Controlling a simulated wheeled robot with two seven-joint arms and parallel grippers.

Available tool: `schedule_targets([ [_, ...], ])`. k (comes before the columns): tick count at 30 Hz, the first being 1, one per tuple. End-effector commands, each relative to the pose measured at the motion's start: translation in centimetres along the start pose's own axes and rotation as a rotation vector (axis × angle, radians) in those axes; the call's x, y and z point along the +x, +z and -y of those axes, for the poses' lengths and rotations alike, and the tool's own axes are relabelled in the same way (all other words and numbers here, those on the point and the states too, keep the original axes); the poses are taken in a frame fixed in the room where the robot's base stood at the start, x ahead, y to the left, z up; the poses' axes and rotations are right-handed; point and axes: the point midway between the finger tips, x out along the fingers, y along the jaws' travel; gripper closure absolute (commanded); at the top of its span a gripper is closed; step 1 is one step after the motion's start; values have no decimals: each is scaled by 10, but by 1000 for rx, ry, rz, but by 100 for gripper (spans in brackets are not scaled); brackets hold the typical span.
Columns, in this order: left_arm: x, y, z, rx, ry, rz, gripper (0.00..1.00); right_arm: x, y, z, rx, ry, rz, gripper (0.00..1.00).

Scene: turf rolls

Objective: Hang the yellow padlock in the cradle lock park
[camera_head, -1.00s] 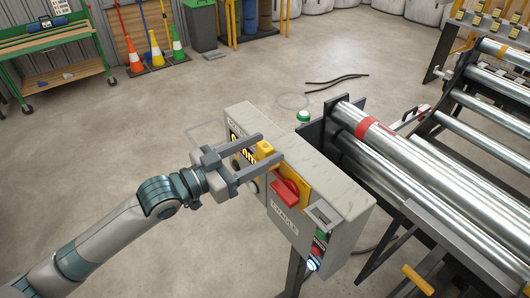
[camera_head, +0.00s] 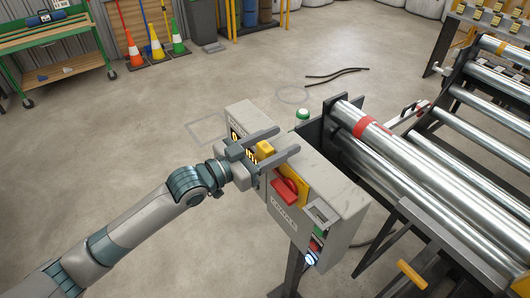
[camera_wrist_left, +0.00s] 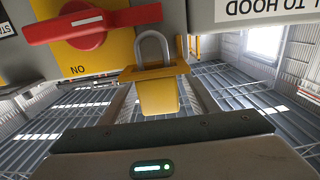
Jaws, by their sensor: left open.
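The yellow padlock (camera_head: 265,147) is at the upper part of the grey control box, beside the red rotary handle (camera_head: 284,191) on its yellow plate. In the left wrist view the padlock body (camera_wrist_left: 159,96) shows a wider yellow rim and a grey shackle, close to the red handle (camera_wrist_left: 92,25). My left gripper (camera_head: 284,142) is open, its two fingers on either side of the padlock and reaching past it over the box. I cannot tell whether they touch it. I cannot identify the cradle lock park for sure. My right gripper is out of view.
The grey control box (camera_head: 335,196) stands on a post next to metal rollers (camera_head: 400,160). A green button (camera_head: 303,114) sits behind it. A rack with several small yellow items (camera_head: 485,22) is at the upper right. The floor left of the box is clear.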

Motion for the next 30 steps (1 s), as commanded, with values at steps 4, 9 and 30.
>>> schedule_targets([
  [4, 0, 0, 0, 0, 0, 0, 45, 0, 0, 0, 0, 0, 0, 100],
  [9, 0, 0, 0, 0, 0, 0, 72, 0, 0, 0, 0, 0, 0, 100],
  [30, 0, -22, 0, 3, 1, -4, 92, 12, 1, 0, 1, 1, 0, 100],
])
